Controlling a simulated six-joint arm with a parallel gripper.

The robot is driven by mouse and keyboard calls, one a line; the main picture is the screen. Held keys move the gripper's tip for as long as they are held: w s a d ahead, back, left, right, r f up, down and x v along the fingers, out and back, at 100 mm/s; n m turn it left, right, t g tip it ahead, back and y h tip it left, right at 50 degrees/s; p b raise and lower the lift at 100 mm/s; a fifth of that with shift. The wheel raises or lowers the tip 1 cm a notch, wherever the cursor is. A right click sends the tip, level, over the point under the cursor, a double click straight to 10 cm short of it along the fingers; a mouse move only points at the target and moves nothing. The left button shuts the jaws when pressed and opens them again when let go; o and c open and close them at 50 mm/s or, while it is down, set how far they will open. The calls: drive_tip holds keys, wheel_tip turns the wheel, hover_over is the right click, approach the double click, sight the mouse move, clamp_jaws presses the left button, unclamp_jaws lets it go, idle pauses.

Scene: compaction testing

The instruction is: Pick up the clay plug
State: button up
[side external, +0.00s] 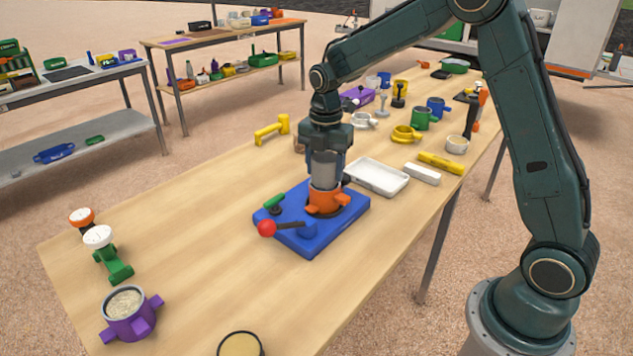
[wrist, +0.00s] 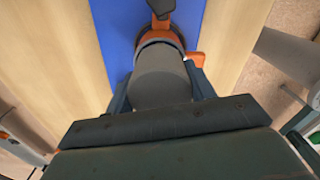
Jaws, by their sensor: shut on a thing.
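A grey cylinder, which looks to be the clay plug (side external: 324,172), stands upright in or on an orange collar (side external: 328,200) on a blue base plate (side external: 318,244). My gripper (side external: 326,160) points straight down from above and is shut on the plug's upper part. In the wrist view the plug (wrist: 162,77) lies between the two fingers (wrist: 162,90), with the orange collar (wrist: 158,38) just beyond it. The plug's lower end is hidden by the collar, so I cannot tell how deep it sits.
A lever with a red knob (side external: 267,228) sticks out from the blue plate. A white tray (side external: 376,177) and a white block (side external: 422,174) lie just right of it. A purple mold (side external: 131,314) and a green gauge stand (side external: 113,262) are at the front left. The table's left middle is clear.

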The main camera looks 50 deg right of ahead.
sight(325, 157)
wheel_tip(325, 157, up, 20)
idle(0.7)
